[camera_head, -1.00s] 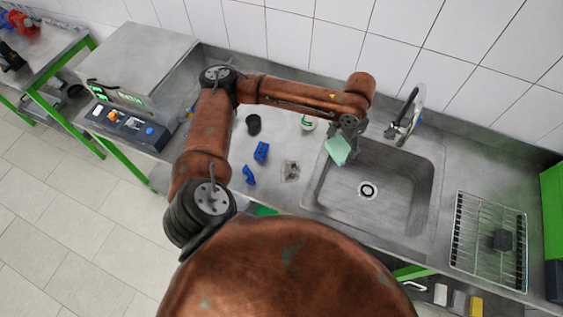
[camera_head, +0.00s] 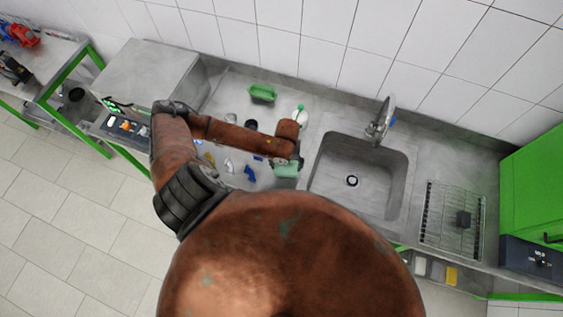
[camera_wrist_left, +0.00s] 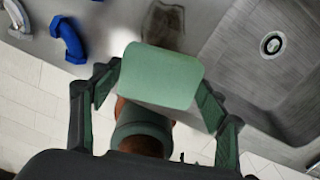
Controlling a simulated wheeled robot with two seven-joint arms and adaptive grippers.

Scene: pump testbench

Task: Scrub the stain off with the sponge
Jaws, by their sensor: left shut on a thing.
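My left gripper (camera_head: 285,160) is shut on the pale green sponge (camera_head: 285,170), over the steel counter just left of the sink. In the left wrist view the sponge (camera_wrist_left: 162,77) sits between the two fingers of the gripper (camera_wrist_left: 160,92), its broad face toward the camera. A brownish smudged stain (camera_wrist_left: 164,26) lies on the counter just beyond the sponge's upper edge. In the head view I cannot make out the stain; the arm and sponge cover that area. Whether the sponge touches the counter I cannot tell. My right gripper is not in view.
The sink basin (camera_head: 345,200) is right of the sponge, with a faucet (camera_head: 381,122) behind. Blue pipe pieces (camera_head: 250,173) lie left of the sponge. A white bottle with a green top (camera_head: 300,117) and a green tray (camera_head: 262,92) stand behind. A wire rack (camera_head: 452,220) is far right.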

